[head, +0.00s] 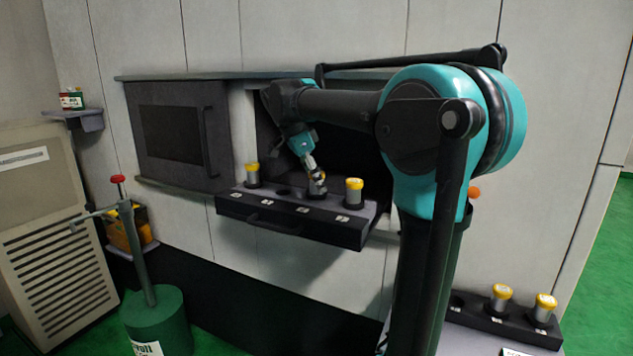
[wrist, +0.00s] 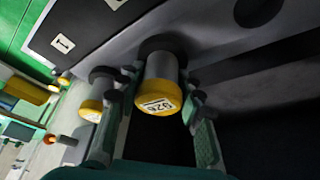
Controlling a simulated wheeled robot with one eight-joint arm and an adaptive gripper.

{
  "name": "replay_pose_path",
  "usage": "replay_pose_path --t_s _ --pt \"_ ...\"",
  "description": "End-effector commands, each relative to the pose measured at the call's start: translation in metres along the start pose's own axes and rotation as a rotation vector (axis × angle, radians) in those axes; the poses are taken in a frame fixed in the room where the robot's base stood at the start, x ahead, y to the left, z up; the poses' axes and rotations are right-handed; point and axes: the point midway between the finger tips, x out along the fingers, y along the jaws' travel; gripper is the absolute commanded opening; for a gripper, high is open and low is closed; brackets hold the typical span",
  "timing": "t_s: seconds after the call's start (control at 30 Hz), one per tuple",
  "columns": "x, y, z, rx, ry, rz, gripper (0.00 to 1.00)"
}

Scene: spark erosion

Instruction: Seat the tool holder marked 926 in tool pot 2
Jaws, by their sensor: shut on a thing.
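The tool holder marked 926 (wrist: 160,85) is a grey cylinder with a yellow cap, and its label shows in the wrist view. My gripper (wrist: 155,112) is shut on it, with a finger at each side. In the head view my gripper (head: 317,178) is over the drawer rack (head: 240,209), at the pot between the empty pot (head: 283,191) and the right-hand holder (head: 354,191). The holder's far end meets a dark pot ring (wrist: 163,45); I cannot tell how deep it sits. The pot's own number is not readable.
Another yellow-capped holder (head: 252,174) stands at the rack's left end. The right-hand holder also shows close beside my finger in the wrist view (wrist: 91,109). A second rack (head: 475,320) with two holders is at lower right. A dark cabinet opening surrounds the rack's back.

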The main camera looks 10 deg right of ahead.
Motion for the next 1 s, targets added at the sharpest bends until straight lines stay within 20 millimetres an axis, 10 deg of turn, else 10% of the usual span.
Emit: replay_pose_path --t_s 0.47,0.5,0.6,1.0 --pt "0.0058 -0.0001 0.0023 0.0 0.0 0.0 0.0" --pt "0.0061 -0.0001 0.0024 0.0 0.0 0.0 0.37" --pt "0.0059 -0.0001 0.0024 0.0 0.0 0.0 0.5" --pt "0.0049 -0.0003 0.0026 0.0 0.0 0.0 0.61"
